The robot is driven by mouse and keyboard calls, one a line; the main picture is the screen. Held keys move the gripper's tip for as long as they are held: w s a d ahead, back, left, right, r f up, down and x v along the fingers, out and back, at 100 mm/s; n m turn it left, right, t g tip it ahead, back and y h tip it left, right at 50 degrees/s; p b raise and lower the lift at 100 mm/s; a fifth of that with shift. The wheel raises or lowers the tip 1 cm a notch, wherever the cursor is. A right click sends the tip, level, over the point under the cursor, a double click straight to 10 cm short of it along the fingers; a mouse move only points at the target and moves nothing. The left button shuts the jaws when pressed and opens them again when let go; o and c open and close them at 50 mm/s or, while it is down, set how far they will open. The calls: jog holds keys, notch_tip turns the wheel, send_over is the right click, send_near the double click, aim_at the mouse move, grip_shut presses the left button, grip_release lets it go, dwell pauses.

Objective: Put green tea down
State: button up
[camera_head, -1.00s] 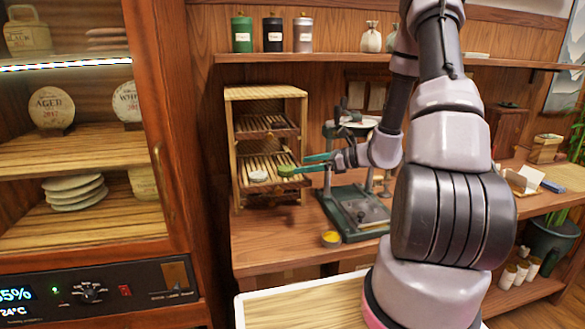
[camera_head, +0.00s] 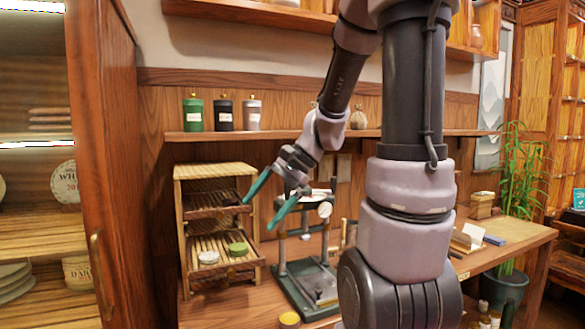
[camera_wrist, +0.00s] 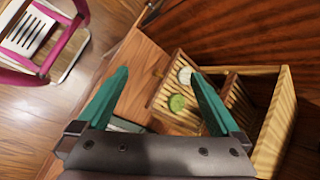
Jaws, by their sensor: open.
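The green tea cake (camera_head: 238,249) lies flat on the lower slatted tray (camera_head: 228,270) of the wooden rack (camera_head: 182,225). A pale round cake (camera_head: 208,257) lies to its left. My gripper (camera_head: 258,216) is open and empty, its teal fingers spread, above and to the right of the green cake in the head view. In the wrist view the green cake (camera_wrist: 177,103) shows between the open fingers and apart from them, with the pale cake (camera_wrist: 185,76) beyond it.
A press with a dark green base (camera_head: 312,290) stands right of the rack. Several canisters (camera_head: 224,114) stand on the shelf above. A glass-fronted cabinet (camera_head: 92,180) is at the left. A round yellow-topped tin (camera_head: 289,319) sits near the front. In the wrist view a pink-framed stand (camera_wrist: 45,40) shows.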

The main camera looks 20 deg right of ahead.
jog(key=s+d+r+n+t+h, duration=0.3)
jog(key=s+r+n+t+h, duration=0.2)
jog(key=s+r+n, duration=0.2)
jog(key=shift+w+r+v, duration=0.2)
jog(key=shift+w+v, duration=0.05)
jog(key=shift+v, duration=1.8)
jog(key=shift+a, duration=0.1)
